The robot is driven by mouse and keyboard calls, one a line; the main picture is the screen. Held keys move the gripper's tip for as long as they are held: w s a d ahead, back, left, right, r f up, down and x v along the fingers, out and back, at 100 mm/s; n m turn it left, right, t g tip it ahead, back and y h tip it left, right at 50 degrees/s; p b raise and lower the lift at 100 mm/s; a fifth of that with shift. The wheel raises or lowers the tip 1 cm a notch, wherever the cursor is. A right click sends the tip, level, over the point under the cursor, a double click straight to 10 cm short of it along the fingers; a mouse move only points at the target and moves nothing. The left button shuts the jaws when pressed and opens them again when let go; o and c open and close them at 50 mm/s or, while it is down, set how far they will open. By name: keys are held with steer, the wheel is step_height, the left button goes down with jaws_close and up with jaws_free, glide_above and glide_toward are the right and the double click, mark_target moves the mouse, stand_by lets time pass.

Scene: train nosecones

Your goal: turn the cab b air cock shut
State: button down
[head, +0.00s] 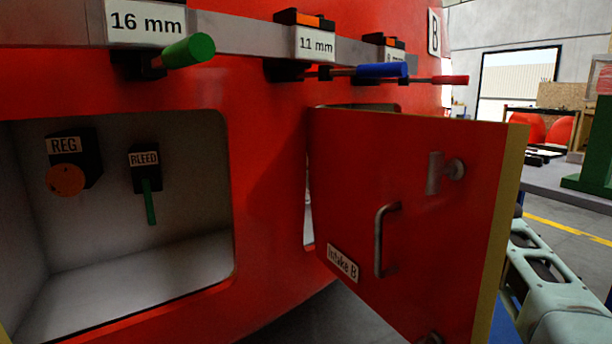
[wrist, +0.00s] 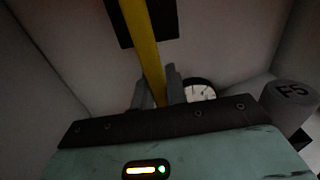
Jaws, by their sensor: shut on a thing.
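In the wrist view, a yellow lever (wrist: 143,45) runs down from a dark block (wrist: 165,22) at the top of a grey-walled compartment; I take it for the air cock handle, though no label on it shows. My gripper (wrist: 158,88) is shut on the lever's near end, a finger on each side. In the head view, the red door marked "Intake B" (head: 345,180) stands open and hides my gripper and the lever. The sign "B" (head: 434,31) is on the red shell above.
In the wrist view, a round gauge (wrist: 199,91) and a grey cylinder (wrist: 292,98) sit right of my gripper. In the head view, an open bay holds a REG knob (head: 66,180) and a green BLEED lever (head: 149,200). Coloured-handled tools hang above, including a blue one (head: 382,70).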

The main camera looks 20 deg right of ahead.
steer(key=shift+a+f+m, duration=0.1)
steer(key=shift+a+m, duration=0.1)
steer(key=shift+m, duration=0.1)
stand_by(0.4)
steer(key=c, duration=1.4)
jaws_free()
steer(key=shift+s, duration=0.1)
steer(key=s+p, duration=0.1)
steer(key=s, duration=1.1)
steer(key=shift+d, duration=0.2)
steer(key=shift+w, duration=0.1)
